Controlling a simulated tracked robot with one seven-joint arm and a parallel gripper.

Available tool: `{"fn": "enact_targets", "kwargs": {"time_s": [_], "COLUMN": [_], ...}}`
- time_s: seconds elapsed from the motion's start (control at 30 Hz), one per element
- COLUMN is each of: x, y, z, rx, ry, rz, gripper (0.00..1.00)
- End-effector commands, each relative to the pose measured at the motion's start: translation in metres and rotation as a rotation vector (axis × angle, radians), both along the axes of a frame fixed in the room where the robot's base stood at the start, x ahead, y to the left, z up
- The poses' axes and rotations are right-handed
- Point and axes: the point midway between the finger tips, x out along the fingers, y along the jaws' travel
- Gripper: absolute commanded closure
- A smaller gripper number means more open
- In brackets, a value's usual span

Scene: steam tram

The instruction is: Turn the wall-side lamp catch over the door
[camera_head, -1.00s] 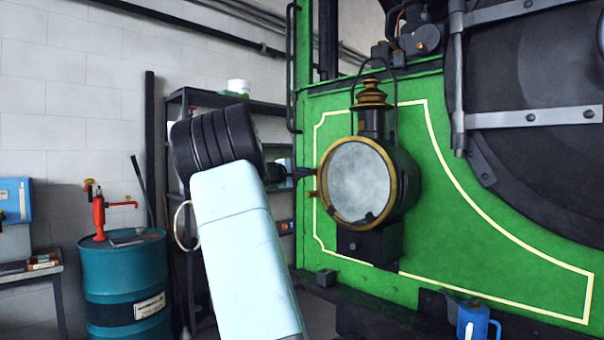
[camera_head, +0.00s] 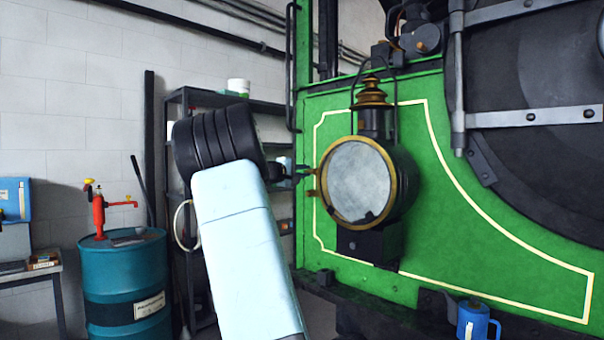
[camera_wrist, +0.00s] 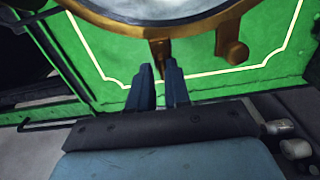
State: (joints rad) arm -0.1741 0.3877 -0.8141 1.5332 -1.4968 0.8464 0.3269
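The round lamp (camera_head: 357,182) has a brass rim and a pale glass door, and is mounted on the green panel. Two small brass pieces stick out from the left of its rim. The upper one, apparently the catch (camera_head: 314,171), is at the tips of my gripper (camera_head: 299,172). In the wrist view the catch (camera_wrist: 160,50) hangs from the rim, its end at the gap between the two dark fingertips of my gripper (camera_wrist: 161,72). A narrow gap shows between the fingers; firm contact is not visible. The other brass piece, a rounded knob (camera_wrist: 233,49), is to the right, clear of the fingers.
The green panel (camera_head: 450,235) is behind the lamp. A blue can (camera_head: 475,320) stands at lower right.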

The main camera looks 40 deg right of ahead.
Motion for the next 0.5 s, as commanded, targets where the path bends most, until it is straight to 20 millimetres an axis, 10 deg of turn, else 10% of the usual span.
{"fn": "enact_targets", "kwargs": {"time_s": [0.5], "x": [-0.0004], "y": [0.0026], "z": [-0.0026], "rx": [0.004], "ry": [0.002], "rz": [-0.002], "gripper": [0.66]}}
